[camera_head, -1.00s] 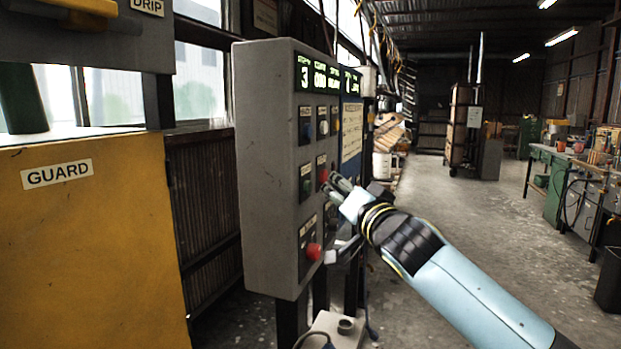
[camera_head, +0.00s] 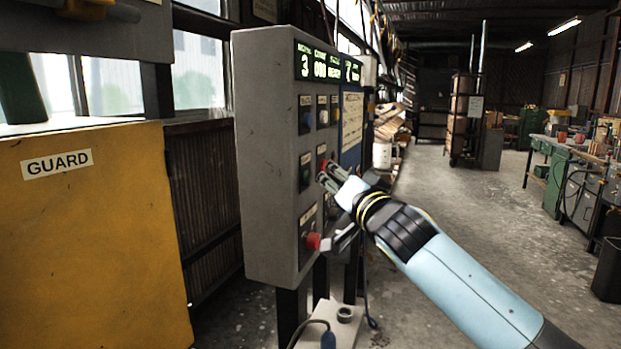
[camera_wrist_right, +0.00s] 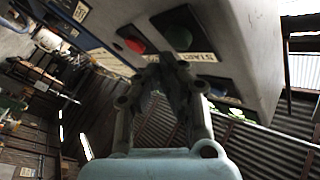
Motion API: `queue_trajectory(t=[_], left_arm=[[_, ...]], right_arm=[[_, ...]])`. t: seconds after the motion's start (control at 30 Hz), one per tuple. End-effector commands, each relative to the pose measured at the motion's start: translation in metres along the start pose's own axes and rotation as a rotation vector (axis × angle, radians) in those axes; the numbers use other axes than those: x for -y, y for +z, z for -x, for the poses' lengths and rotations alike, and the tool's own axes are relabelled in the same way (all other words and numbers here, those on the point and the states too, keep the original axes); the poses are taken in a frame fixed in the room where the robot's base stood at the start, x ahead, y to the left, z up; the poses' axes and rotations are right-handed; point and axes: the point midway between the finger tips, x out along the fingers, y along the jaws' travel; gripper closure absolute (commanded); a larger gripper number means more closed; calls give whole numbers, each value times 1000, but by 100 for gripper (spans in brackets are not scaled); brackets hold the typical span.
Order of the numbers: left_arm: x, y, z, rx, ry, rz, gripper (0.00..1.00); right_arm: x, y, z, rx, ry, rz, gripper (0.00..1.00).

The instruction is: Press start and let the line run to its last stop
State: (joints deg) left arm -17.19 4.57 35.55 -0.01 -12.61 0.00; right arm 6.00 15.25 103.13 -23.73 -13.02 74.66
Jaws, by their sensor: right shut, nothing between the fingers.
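The grey control box (camera_head: 265,160) stands left of centre in the head view. It carries a green-lit display (camera_head: 327,68) along the top. The dark green start button (camera_head: 305,172) is on its front, and START is legible on the label (camera_wrist_right: 194,57) beside the button (camera_wrist_right: 180,38) in the wrist view. My right gripper (camera_head: 324,179) is shut and empty, its tips just right of the start button. It also shows in the wrist view (camera_wrist_right: 162,66), tips close to the label. I cannot tell whether they touch the panel. My left gripper is not in view.
A red button (camera_wrist_right: 134,45) is beside the start button. A red mushroom button (camera_head: 313,240) is lower on the box, and a blue button (camera_head: 306,119) is above. A yellow guard panel (camera_head: 90,230) fills the left. Open floor (camera_head: 450,230) lies to the right.

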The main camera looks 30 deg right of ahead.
Motion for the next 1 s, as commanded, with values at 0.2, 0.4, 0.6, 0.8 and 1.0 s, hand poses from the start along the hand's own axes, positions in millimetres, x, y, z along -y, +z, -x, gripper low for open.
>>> queue_trajectory(t=[0.2,0.4,0.6,0.8,1.0], left_arm=[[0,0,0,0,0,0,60],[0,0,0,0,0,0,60],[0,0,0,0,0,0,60],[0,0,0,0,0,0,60],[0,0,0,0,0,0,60]], right_arm=[[0,0,0,0,0,0,100],[0,0,0,0,0,0,100],[1,1,-1,0,0,-1,100],[4,4,-6,0,0,-2,100],[5,4,-6,0,0,-1,100]])
